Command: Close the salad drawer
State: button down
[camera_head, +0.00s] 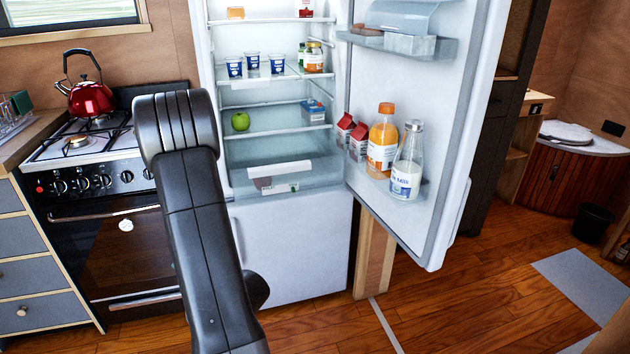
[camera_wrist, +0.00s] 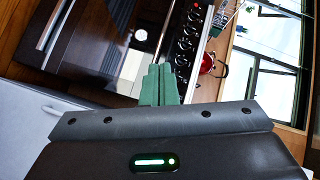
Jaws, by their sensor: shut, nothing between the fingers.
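The salad drawer (camera_head: 302,182) is the clear bin at the bottom of the open fridge, with a pale handle strip across its front. It seems to stand forward of the shelves above it; how far out it is I cannot tell exactly. Something dark reddish shows inside it. My arm stands in front of the stove and the fridge's left side in the head view, and my gripper is hidden there. In the wrist view my gripper (camera_wrist: 160,85) shows green fingers together, empty, facing the stove side and away from the drawer.
The fridge door (camera_head: 455,130) is swung open to the right, with juice (camera_head: 382,150) and milk (camera_head: 407,165) bottles in its shelf. The stove (camera_head: 110,180) with a red kettle (camera_head: 90,98) stands left. Wooden floor is free at the front right.

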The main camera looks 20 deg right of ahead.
aim_at(295, 167)
jog(key=i+z, duration=0.35)
jog(key=i, duration=0.25)
jog(key=z, duration=1.35)
